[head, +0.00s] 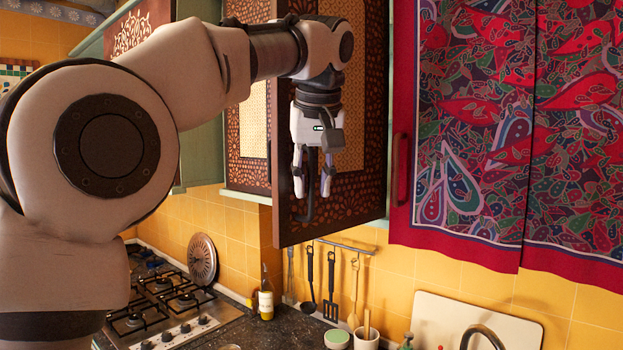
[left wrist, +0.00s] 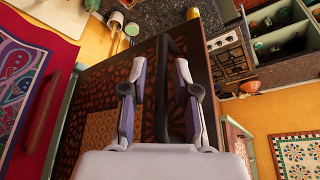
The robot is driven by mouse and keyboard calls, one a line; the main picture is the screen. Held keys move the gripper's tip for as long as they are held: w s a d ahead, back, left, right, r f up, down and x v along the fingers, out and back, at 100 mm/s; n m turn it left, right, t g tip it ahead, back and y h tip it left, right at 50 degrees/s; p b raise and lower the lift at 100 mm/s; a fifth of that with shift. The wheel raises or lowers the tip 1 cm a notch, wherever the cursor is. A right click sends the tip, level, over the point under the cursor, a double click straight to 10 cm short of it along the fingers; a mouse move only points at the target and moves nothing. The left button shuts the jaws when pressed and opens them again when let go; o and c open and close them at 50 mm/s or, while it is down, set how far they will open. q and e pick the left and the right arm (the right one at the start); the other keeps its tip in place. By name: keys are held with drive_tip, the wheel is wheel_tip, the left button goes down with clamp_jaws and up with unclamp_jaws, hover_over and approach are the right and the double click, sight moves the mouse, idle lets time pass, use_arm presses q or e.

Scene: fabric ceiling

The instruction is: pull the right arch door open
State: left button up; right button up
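The right arch door (head: 355,195) is a dark brown cabinet door with an orange cut-out pattern and a pale woven panel. It stands ajar in the head view, its left edge swung out towards me. Its black bar handle (head: 307,212) is near that left edge, partly hidden by my left gripper (head: 313,186). My right gripper is not in view.
Another patterned door (head: 248,140) is left of this one. Red patterned fabric (head: 470,140) hangs at the right. Below are a gas stove (head: 165,305), a bottle (head: 266,298), hanging utensils (head: 331,290) and a white board (head: 455,325).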

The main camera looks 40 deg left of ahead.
use_arm(q)
drive_tip(key=shift+w+a+f, duration=0.1)
drive_tip(key=shift+w+a, duration=0.05)
drive_tip(key=v, duration=0.7)
drive_tip(key=shift+r, duration=0.25)
idle(0.3)
